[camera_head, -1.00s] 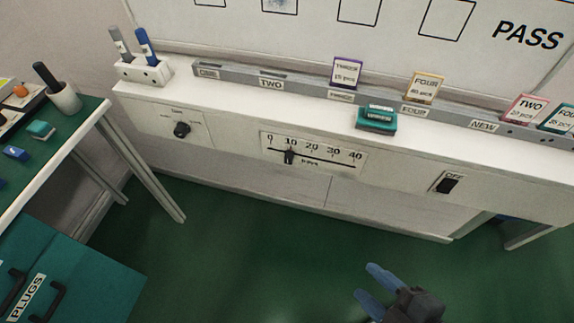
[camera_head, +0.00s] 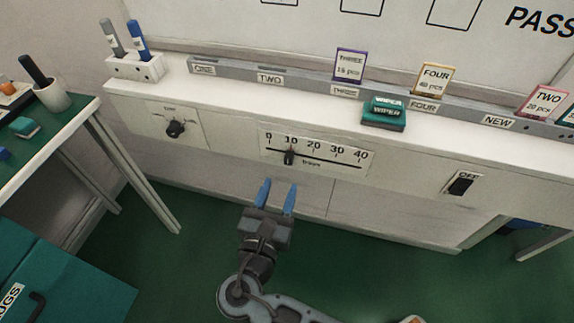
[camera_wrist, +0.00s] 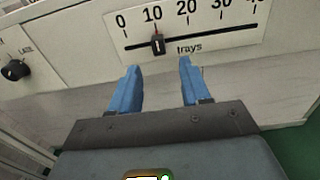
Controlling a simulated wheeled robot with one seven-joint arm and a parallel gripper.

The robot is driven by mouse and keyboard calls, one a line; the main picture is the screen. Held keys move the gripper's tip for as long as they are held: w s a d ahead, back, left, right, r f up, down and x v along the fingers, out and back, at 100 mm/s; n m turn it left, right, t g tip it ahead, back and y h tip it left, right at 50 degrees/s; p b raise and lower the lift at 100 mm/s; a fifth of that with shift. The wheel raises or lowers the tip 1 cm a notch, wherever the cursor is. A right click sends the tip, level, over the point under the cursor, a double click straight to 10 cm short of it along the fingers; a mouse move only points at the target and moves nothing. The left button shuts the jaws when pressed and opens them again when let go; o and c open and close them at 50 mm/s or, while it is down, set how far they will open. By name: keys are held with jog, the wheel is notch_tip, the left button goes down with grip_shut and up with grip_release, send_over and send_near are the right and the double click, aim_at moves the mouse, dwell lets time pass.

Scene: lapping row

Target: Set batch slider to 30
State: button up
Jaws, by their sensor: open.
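The batch slider is a scale plate (camera_head: 330,150) marked 0 to 40 with "trays" below, on the white front panel. Its black knob (camera_head: 289,157) stands at 10; it also shows in the wrist view (camera_wrist: 158,44), under the 10 mark. My gripper (camera_head: 277,194) is open and empty, its two blue fingers pointing at the panel just below the knob. In the wrist view the fingers (camera_wrist: 157,85) lie below the slot, apart from the knob, which is nearer the left finger.
A rotary knob (camera_head: 175,129) is left of the slider and a black rocker switch (camera_head: 461,185) marked OFF is to the right. A green wiper (camera_head: 384,114) and several cards stand on the ledge above. The panel below the slider is clear.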

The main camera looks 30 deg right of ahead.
aim_at(288, 161)
jog(key=x, duration=0.7)
jog(key=shift+w+d+r+b, duration=0.2)
jog(key=shift+w+r+b, duration=0.1)
jog(key=shift+w, duration=0.1)
grip_shut()
dwell(0.4)
